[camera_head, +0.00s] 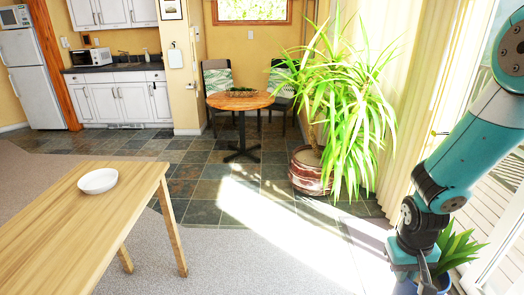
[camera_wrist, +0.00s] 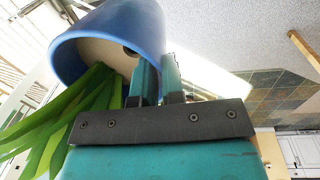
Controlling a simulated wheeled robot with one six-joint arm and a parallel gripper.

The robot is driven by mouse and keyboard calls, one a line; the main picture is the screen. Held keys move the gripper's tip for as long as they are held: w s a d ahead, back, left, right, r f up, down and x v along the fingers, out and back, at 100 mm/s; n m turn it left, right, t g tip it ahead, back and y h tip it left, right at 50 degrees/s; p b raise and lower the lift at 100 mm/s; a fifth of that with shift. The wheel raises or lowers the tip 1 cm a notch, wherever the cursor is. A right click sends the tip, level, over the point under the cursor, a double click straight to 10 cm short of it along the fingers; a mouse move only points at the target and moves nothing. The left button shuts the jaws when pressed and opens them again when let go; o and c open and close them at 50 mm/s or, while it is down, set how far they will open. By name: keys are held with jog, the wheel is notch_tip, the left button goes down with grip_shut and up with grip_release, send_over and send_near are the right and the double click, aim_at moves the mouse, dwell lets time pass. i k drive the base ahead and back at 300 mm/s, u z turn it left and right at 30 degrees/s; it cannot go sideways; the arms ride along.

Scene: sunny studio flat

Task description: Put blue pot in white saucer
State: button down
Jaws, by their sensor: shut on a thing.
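The blue pot (camera_wrist: 112,18) holds a green leafy plant (camera_wrist: 75,115). My gripper (camera_wrist: 158,78) is shut on the pot's wall at its rim. In the head view the blue pot (camera_head: 443,284) is at the lower right, partly cut off by the bottom edge, with my gripper (camera_head: 428,272) at its rim. The white saucer (camera_head: 98,180) is a shallow round dish lying on the wooden table at the left. The pot is far to the right of the saucer and apart from it.
The wooden table (camera_head: 75,230) is bare around the saucer. Carpet (camera_head: 240,262) lies open between the table and my arm. A large potted plant (camera_head: 310,172) stands ahead by the curtain. A round table (camera_head: 240,100) with chairs and kitchen cabinets are farther back.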

aim_at(97, 181)
jog(key=i, duration=2.9)
jog(key=u, duration=2.85)
